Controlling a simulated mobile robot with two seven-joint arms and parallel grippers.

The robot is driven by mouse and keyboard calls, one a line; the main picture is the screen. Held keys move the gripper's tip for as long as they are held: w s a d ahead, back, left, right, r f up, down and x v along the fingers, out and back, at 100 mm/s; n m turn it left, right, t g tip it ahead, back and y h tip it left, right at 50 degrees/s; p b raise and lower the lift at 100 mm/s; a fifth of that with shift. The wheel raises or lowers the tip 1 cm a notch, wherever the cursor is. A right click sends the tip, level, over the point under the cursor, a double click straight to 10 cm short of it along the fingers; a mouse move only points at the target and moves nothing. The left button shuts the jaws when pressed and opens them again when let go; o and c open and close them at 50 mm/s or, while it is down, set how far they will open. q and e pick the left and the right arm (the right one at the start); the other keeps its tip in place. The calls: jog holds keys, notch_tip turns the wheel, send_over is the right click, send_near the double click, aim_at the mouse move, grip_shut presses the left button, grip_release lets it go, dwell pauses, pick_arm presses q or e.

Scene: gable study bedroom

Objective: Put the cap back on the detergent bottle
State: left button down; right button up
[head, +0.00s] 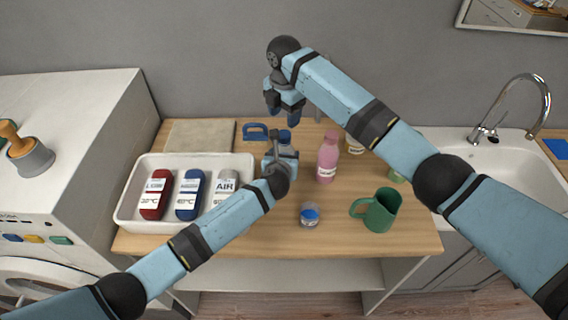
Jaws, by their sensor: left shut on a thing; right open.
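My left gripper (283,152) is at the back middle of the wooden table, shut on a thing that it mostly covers. A small blue part (285,135) shows just beyond its fingers; I cannot tell whether it belongs to the detergent bottle or its cap. My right gripper (287,114) is open, pointing down just behind and above the left one. A pink bottle (327,160) stands upright right of the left gripper. A small clear, round container with a blue top or contents (309,215) stands near the table's front; I cannot tell what it is.
A white tray (125,213) holds red, blue and grey labelled packs at the left. A green mug (380,211) stands at front right. A blue-handled thing (255,131) and a beige mat (199,137) lie at the back. A sink (497,157) is at the right.

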aim_at(284, 133)
jog(key=shift+r, duration=0.6)
jog(key=shift+f, duration=4.05)
jog(key=c, duration=0.9)
jog(key=o, duration=1)
jog(key=shift+r, duration=0.1)
